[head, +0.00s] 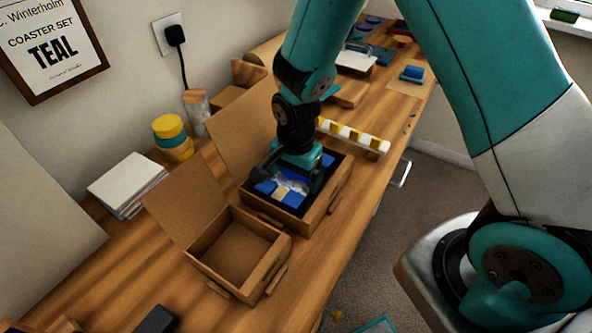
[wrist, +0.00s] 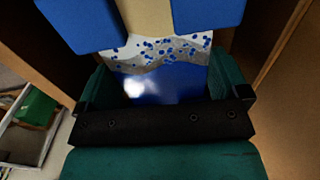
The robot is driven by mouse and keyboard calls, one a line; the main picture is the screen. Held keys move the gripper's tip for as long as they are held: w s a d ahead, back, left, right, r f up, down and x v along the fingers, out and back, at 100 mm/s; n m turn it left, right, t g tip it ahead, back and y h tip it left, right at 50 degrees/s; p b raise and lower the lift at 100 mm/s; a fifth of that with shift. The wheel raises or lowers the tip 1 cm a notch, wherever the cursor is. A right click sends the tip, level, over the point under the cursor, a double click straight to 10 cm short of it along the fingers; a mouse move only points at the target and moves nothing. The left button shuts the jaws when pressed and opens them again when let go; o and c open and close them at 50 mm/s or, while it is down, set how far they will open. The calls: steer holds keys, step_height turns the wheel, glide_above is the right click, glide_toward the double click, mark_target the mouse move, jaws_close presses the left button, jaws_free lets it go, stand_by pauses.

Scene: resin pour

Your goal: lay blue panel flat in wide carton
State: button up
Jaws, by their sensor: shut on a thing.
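The blue panel (wrist: 155,88) is glossy blue with a white, blue-speckled wavy band. In the wrist view it lies between both fingers of my gripper (wrist: 168,92), which is shut on it. In the head view my gripper (head: 290,180) points down inside the larger open carton (head: 318,212), the rear of the two, which I take to be the wide carton. Part of the panel (head: 293,183) shows between the fingers. My gripper hides much of the carton's inside, so I cannot tell whether the panel touches the floor.
Blue pieces with a cream strip (wrist: 150,18) between them lie just beyond the panel. A smaller empty carton (head: 275,250) stands in front. A yellow-and-white rail (head: 352,136) is behind right. Stacked white sheets (head: 127,185) and jars (head: 172,140) stand left.

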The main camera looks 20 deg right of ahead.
steer(key=shift+f, duration=0.2)
steer(key=o, duration=0.5)
step_height(320, 180, up, 8)
steer(key=p, duration=0.7)
steer(key=shift+r, duration=0.1)
